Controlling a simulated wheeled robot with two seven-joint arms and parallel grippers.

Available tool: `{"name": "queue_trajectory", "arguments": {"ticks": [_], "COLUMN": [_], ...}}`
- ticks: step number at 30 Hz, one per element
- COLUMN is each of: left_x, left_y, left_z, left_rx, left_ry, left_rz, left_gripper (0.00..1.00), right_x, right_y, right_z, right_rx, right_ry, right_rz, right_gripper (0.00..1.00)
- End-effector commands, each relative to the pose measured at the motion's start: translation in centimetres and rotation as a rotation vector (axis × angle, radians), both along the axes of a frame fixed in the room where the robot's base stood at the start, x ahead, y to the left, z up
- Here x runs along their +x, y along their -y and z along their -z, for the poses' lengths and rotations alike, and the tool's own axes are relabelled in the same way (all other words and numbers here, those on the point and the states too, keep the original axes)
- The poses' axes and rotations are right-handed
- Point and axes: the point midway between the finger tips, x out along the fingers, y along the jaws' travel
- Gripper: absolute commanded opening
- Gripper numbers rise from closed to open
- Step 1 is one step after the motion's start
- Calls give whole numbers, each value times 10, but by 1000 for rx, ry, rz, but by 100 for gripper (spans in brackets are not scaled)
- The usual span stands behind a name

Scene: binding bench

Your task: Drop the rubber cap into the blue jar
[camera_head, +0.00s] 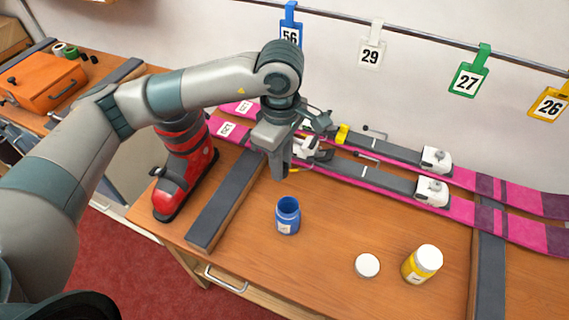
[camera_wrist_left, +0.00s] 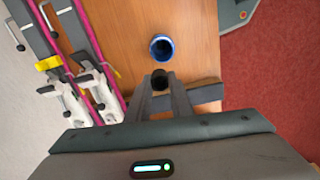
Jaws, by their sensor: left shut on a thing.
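The blue jar (camera_head: 288,220) stands upright and open on the wooden bench; its round mouth also shows in the left wrist view (camera_wrist_left: 161,48). My left gripper (camera_head: 280,172) points down above the bench, a little behind and above the jar in the head view. In the left wrist view its fingers (camera_wrist_left: 161,96) are shut on the dark rubber cap (camera_wrist_left: 160,78), which sits at the fingertips, apart from the jar. The cap cannot be made out in the head view. My right gripper is not in view.
A white lid (camera_head: 367,265) lies right of the jar, beside a yellow jar with a white lid (camera_head: 421,264). Pink skis (camera_head: 340,172) with bindings lie behind. A red ski boot (camera_head: 184,180) stands left, near a grey-topped bar (camera_head: 225,200). Number tags hang from a rail.

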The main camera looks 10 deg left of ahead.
Motion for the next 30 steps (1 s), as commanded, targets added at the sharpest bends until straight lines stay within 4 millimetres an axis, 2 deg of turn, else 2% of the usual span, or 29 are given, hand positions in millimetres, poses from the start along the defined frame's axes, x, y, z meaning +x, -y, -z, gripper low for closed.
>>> {"name": "queue_trajectory", "arguments": {"ticks": [6,20,30], "left_x": [1,1,1], "left_y": [7,7,7], "left_z": [2,4,29], "left_rx": [-2,-2,-2], "left_ry": [-4,-5,-6], "left_rz": [-98,-101,-102], "left_gripper": [0,0,0], "right_x": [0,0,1], "right_y": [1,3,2], "right_z": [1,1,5], "right_rx": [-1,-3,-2], "right_ry": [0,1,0], "right_rz": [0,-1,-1], "right_gripper": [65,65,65]}}
